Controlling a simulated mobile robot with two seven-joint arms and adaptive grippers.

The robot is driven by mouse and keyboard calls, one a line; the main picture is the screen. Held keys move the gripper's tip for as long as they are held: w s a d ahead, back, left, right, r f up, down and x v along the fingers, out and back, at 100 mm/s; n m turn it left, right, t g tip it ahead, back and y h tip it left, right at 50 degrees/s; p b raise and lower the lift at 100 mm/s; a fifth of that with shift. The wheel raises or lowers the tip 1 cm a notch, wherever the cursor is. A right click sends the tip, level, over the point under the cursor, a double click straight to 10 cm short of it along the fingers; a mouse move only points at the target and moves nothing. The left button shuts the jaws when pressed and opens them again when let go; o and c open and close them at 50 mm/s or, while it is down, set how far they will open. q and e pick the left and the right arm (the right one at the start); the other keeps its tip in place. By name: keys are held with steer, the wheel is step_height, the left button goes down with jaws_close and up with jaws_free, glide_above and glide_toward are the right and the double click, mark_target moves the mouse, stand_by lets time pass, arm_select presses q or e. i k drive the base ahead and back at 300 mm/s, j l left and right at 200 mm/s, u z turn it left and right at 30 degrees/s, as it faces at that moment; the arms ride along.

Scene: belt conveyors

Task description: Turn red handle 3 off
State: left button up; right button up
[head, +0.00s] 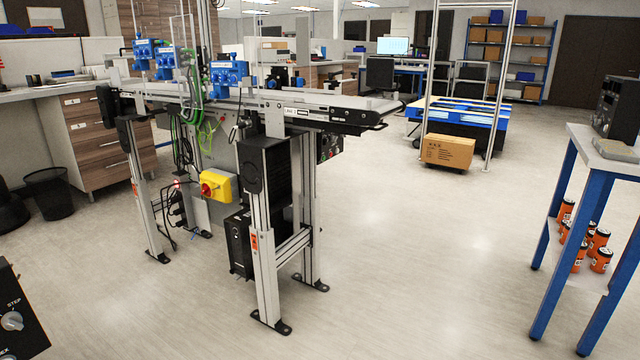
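A red rotary handle (207,189) sits on the front of a yellow switch box (218,186). The box is mounted low on the frame under the belt conveyor (320,112), left of a black cabinet (266,175). The handle's exact angle is too small to tell. No number can be read on it. This is the only red handle that I can make out. Neither of my grippers is in the head view.
The conveyor's metal legs (264,250) stand around the box, with loose cables (172,205) to its left. A blue-legged table (555,205) with orange cans (598,245) is at right. A black panel with knobs (15,318) is at lower left. The floor in front is clear.

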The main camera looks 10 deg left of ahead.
mark_target(207, 190)
steer(key=i+l+u, duration=0.1)
steer(key=i+u, duration=0.3)
steer(key=i+l+u, duration=0.2)
steer(key=i+u, duration=0.2)
steer(key=i+l+u, duration=0.4)
steer(key=k+j, duration=0.05)
steer(key=j, duration=0.05)
